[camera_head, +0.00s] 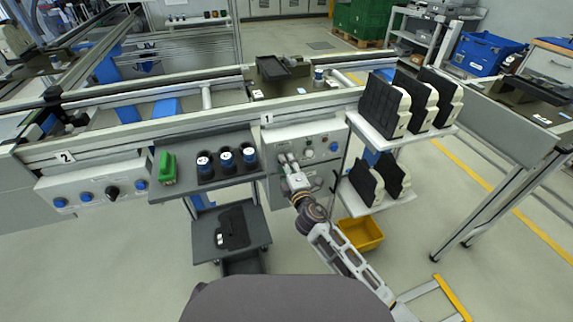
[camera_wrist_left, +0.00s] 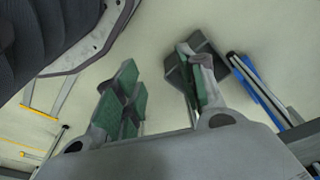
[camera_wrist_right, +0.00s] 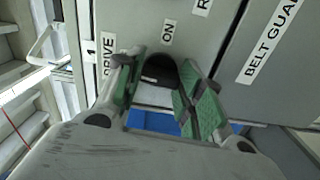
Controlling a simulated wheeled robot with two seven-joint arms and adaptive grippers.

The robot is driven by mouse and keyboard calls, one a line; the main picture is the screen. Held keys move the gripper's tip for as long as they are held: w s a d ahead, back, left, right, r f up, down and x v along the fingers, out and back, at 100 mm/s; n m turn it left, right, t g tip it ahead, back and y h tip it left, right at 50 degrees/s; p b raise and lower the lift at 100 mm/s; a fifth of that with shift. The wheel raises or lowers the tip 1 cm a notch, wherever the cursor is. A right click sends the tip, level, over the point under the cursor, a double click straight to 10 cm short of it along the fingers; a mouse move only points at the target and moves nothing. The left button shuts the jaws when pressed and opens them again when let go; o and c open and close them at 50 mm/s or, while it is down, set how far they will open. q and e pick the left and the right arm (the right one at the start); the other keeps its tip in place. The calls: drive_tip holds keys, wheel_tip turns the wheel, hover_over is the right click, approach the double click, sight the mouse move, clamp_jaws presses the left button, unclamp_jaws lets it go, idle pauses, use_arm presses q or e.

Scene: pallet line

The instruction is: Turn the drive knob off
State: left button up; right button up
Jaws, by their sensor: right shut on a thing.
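The drive knob (camera_wrist_right: 159,70) is a black round knob on a light grey panel, between labels reading DRIVE and ON in the right wrist view. My right gripper (camera_wrist_right: 163,82) is shut on it, one green-padded finger at each side. In the head view my right gripper (camera_head: 289,162) reaches the grey control box (camera_head: 272,139) under sign 1 and hides the knob there. The knob's pointer mark cannot be made out. My left gripper (camera_wrist_left: 158,85) shows only in its wrist view, open and empty above the floor.
A shelf with black-and-white parts (camera_head: 379,135) stands close to the right of my right arm. A dark tray (camera_head: 225,176) with blue-capped cylinders and a green block (camera_head: 168,168) is to the left. A yellow bin (camera_head: 361,233) sits below the shelf. A second control box (camera_head: 75,189) is far left.

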use_arm(q)
drive_tip(key=shift+a+f, duration=0.1)
drive_tip(key=shift+f, duration=0.3)
use_arm(e)
drive_tip(key=shift+n, duration=0.5)
use_arm(q)
drive_tip(key=shift+s+f, duration=0.15)
use_arm(e)
drive_tip(key=shift+f, duration=0.1)
drive_tip(key=o, duration=1)
drive_tip(key=shift+v, duration=3.8)
